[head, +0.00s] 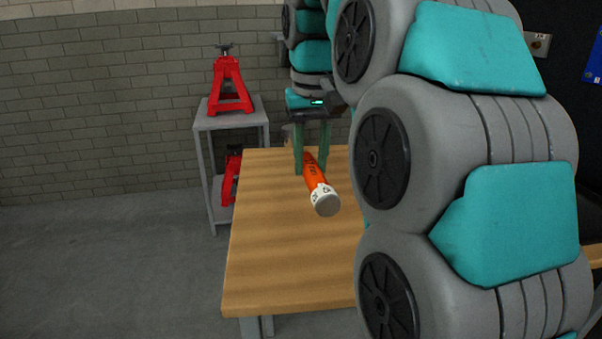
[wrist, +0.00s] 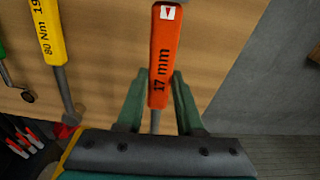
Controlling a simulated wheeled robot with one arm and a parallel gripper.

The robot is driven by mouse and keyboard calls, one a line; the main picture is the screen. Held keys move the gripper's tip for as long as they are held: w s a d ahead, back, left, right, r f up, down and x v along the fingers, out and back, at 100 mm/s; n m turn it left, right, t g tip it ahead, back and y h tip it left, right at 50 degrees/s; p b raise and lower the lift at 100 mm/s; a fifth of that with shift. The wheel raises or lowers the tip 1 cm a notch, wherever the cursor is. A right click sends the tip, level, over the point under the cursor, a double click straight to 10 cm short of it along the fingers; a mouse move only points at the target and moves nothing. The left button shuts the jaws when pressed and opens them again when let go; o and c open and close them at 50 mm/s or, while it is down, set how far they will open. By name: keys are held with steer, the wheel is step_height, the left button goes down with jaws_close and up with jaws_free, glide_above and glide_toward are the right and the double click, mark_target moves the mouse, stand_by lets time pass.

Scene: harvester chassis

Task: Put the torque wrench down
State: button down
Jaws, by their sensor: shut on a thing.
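The orange torque wrench (head: 316,183), labelled 17 mm, is held between the green fingers of my gripper (head: 310,170).
In the wrist view, a yellow wrench (wrist: 51,35) marked 80 Nm lies to the left, with red-handled tools (wrist: 22,145) at lower left. A grey stand (head: 232,118) with a red jack stand (head: 230,88) is beyond the table. The table's front left is bare.

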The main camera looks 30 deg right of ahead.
steer(key=shift+f, duration=1.85)
steer(key=c, duration=0.5)
jaws_free()
steer(key=shift+c, duration=0.2)
steer(key=r, duration=0.2)
steer(key=r+p, duration=0.1)
steer(key=r, duration=0.3)
steer(key=shift+s+a+r, duration=0.1)
steer(key=shift+s+r, duration=0.2)
steer(key=shift+r, duration=0.1)
steer(key=shift+s+r+p, duration=0.15)
steer(key=shift+r+p, duration=0.35)
steer(key=shift+p, duration=0.1)
steer(key=shift+f, duration=0.1)
